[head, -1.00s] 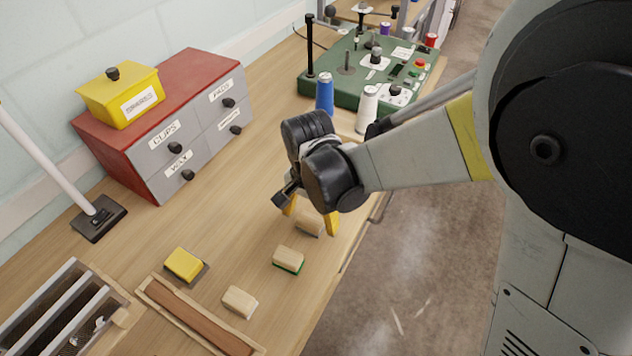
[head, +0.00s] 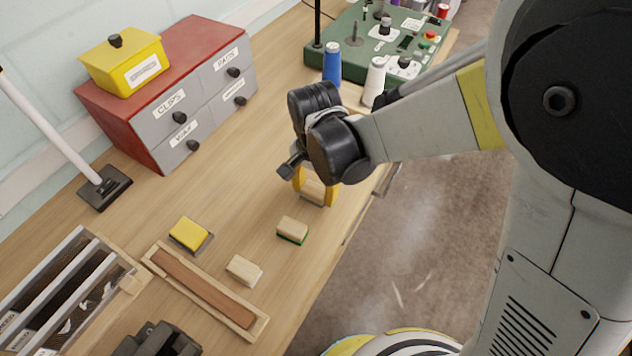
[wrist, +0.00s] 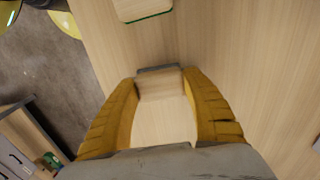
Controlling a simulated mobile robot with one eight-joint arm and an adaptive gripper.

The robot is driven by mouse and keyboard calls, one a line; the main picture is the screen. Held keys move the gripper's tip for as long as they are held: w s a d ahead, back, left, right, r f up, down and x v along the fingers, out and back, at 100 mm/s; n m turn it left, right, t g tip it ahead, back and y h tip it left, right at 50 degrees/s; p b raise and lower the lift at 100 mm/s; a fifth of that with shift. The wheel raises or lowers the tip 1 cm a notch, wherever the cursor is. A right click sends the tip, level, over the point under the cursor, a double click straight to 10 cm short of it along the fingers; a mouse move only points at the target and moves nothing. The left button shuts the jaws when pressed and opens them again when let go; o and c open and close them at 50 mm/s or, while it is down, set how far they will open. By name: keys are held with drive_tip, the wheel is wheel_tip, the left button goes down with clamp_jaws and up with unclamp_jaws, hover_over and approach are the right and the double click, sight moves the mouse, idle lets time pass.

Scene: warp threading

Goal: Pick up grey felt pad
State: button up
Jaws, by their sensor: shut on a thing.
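The grey felt pad (head: 313,191) is a pale wooden block with a grey layer along its underside. My gripper (head: 316,188) has its yellow fingers shut on the block's two sides, near the table's right edge. In the wrist view the block (wrist: 162,115) sits between the two fingers (wrist: 163,115), with a grey strip showing at its far end. I cannot tell whether its underside touches the table.
A green-bottomed wooden block (head: 292,230), a plain wooden block (head: 244,269) and a yellow block (head: 189,233) on a grey base lie nearby. A wooden tray (head: 155,262), drawer cabinet (head: 128,118), blue spool (head: 332,62) and white spool (head: 374,80) stand around. The table's middle is clear.

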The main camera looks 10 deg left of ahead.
sight(315, 189)
wheel_tip(315, 189, up, 3)
drive_tip(key=shift+r+p, duration=0.1)
drive_tip(key=shift+p, duration=0.6)
drive_tip(key=s+d+r+p, duration=0.1)
drive_tip(key=d+r+p, duration=0.1)
drive_tip(key=d, duration=0.3)
drive_tip(key=d+r+p, duration=0.2)
drive_tip(key=d+r, duration=0.3)
drive_tip(key=d, duration=0.1)
drive_tip(key=shift+s+d, duration=0.3)
drive_tip(key=shift+s, duration=0.05)
drive_tip(key=o, duration=0.5)
drive_tip(key=c, duration=0.4)
